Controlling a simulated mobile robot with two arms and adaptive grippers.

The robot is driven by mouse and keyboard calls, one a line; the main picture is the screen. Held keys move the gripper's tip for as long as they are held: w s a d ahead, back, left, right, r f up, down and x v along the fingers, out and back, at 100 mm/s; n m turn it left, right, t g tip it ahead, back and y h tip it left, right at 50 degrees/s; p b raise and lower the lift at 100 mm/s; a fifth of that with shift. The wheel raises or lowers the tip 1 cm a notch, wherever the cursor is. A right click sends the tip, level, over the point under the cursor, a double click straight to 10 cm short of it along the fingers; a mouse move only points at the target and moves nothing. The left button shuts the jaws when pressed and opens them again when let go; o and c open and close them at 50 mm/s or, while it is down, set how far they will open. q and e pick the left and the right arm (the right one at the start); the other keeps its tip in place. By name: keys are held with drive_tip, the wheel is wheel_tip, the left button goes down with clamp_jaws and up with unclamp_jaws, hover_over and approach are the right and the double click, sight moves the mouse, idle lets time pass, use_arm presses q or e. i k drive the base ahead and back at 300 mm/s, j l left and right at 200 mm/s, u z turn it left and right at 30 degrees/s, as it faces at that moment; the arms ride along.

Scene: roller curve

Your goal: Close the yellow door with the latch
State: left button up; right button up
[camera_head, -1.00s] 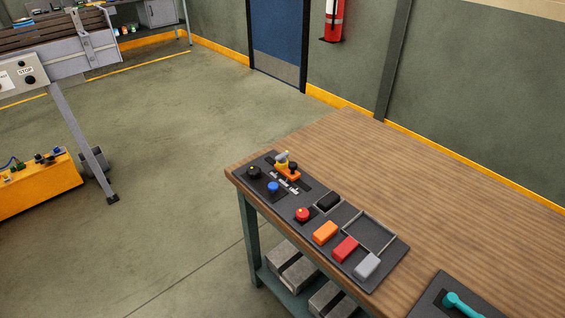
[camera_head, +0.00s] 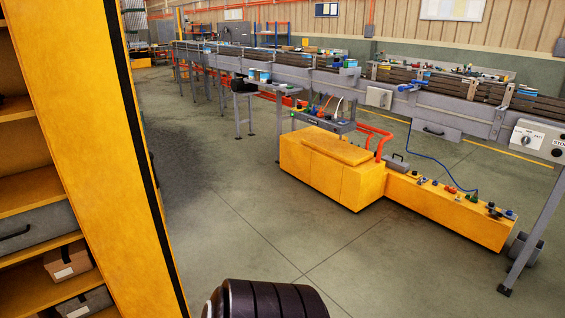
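A tall yellow panel (camera_head: 85,120) with a black strip along its right edge stands close at the left. It borders a yellow cabinet with open shelves (camera_head: 27,190). I cannot tell whether this panel is the door or the cabinet's side wall. A low yellow box unit (camera_head: 333,165) stands on the floor at the centre, with a lid-like panel on top. No latch can be made out. Neither gripper is in view. A dark ribbed cylinder at the bottom edge looks like part of my arm.
The shelves hold a grey drawer (camera_head: 32,230) and small boxes (camera_head: 68,262). A long conveyor (camera_head: 300,62) crosses the back. A low yellow bench (camera_head: 450,210) with small coloured parts extends right from the box unit. The grey floor (camera_head: 235,235) between cabinet and box unit is clear.

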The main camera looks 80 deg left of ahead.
sight(73, 54)
drive_tip(key=u, duration=1.7)
drive_tip(key=i+u, duration=0.1)
drive_tip(key=u, duration=0.4)
drive_tip(key=i+j+u, duration=0.1)
drive_tip(key=u, duration=0.35)
drive_tip(key=i+u, duration=0.1)
drive_tip(key=u, duration=0.4)
drive_tip(key=l+u, duration=0.1)
drive_tip(key=u, duration=0.35)
drive_tip(key=i+l+u, duration=0.2)
drive_tip(key=u, duration=0.2)
drive_tip(key=i+l+u, duration=0.2)
drive_tip(key=l+u, duration=0.25)
drive_tip(key=i+l+u, duration=0.15)
drive_tip(key=u, duration=0.25)
drive_tip(key=l+u, duration=0.4)
drive_tip(key=i+l, duration=0.05)
drive_tip(key=l, duration=0.05)
